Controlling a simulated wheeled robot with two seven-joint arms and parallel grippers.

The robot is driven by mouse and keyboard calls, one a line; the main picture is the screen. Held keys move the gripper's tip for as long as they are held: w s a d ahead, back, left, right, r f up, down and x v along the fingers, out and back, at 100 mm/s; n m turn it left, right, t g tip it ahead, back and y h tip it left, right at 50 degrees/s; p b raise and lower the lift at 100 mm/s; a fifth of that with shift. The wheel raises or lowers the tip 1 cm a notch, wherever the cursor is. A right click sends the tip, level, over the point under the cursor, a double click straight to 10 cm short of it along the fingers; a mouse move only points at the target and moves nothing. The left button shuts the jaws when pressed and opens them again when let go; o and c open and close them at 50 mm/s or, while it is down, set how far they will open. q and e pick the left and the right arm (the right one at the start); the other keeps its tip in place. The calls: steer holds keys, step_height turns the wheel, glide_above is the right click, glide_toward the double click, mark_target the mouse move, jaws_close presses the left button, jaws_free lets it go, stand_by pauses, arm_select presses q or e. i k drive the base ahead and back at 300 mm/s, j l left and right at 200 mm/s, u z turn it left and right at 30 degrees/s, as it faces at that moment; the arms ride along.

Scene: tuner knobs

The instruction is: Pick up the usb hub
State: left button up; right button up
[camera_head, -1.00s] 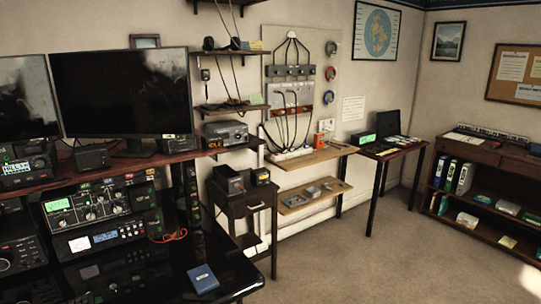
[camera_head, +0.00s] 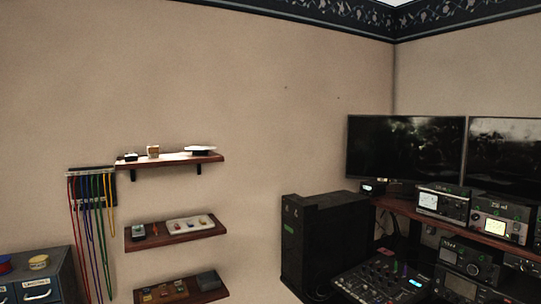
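I cannot make out a usb hub for certain in the head view. Small items lie on three wall shelves at the left: a white item (camera_head: 200,150) and a small tan box (camera_head: 153,151) on the top shelf (camera_head: 180,161), and a pale tray with coloured pieces (camera_head: 190,223) on the middle shelf (camera_head: 170,239). The bottom shelf (camera_head: 205,297) holds several small dark and coloured items. They are too small to identify. Neither of my grippers is in view.
A black tower case (camera_head: 318,245) stands in the corner, beside a mixer (camera_head: 375,280) and a desk with radios (camera_head: 443,203) and two monitors (camera_head: 405,148). Coloured cables (camera_head: 90,225) hang left of the shelves. A grey drawer cabinet (camera_head: 40,283) stands at lower left.

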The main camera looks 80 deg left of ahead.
mark_target(130, 157)
steer(key=u, duration=3.65)
steer(key=i+l, duration=0.2)
steer(key=l, duration=0.15)
steer(key=i+l, duration=0.15)
steer(key=l, duration=0.2)
